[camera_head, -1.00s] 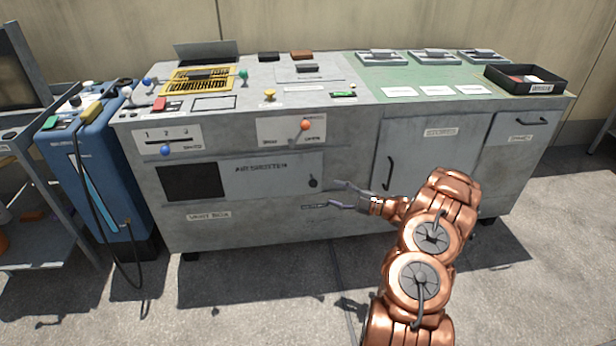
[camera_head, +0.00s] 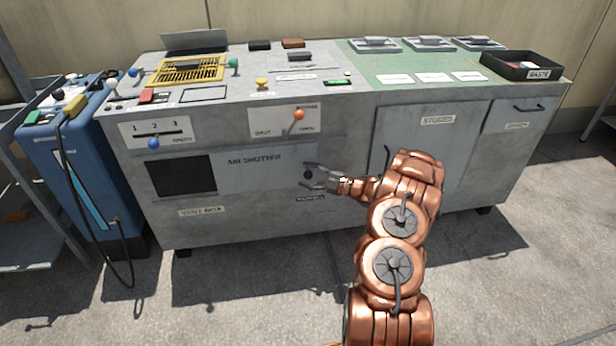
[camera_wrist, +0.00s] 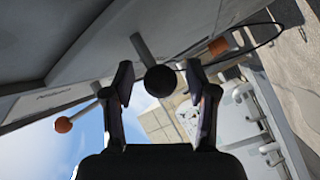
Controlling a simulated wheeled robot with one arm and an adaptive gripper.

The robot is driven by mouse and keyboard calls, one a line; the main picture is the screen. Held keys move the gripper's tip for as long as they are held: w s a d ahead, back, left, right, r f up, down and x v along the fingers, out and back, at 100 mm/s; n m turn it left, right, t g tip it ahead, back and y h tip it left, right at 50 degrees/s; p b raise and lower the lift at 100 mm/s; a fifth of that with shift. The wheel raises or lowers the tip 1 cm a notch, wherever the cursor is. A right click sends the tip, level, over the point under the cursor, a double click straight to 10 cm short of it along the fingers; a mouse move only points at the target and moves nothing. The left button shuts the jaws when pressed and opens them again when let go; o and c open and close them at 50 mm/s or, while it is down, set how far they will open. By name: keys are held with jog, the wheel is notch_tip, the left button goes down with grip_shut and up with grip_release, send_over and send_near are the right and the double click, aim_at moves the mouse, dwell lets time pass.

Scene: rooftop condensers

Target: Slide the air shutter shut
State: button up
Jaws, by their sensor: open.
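The air shutter (camera_head: 262,174) is a grey panel in the cabinet front, labelled AIR SHUTTER. At its left a dark opening (camera_head: 181,177) is uncovered. The shutter's dark round knob (camera_head: 308,174) is near the panel's right end. My gripper (camera_head: 306,177) is at the knob, its fingers open on either side. In the wrist view the black knob (camera_wrist: 160,81) on its stem shows between the two open fingers (camera_wrist: 163,88). I cannot tell whether either finger touches it.
An orange-knobbed lever (camera_head: 299,115) is above the shutter and a blue knob (camera_head: 153,143) is at the upper left. The STORES door handle (camera_head: 386,158) is right of my gripper. A blue unit (camera_head: 75,170) with a cable stands at the left. The floor in front is clear.

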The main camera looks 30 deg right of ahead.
grip_shut()
dwell(0.5)
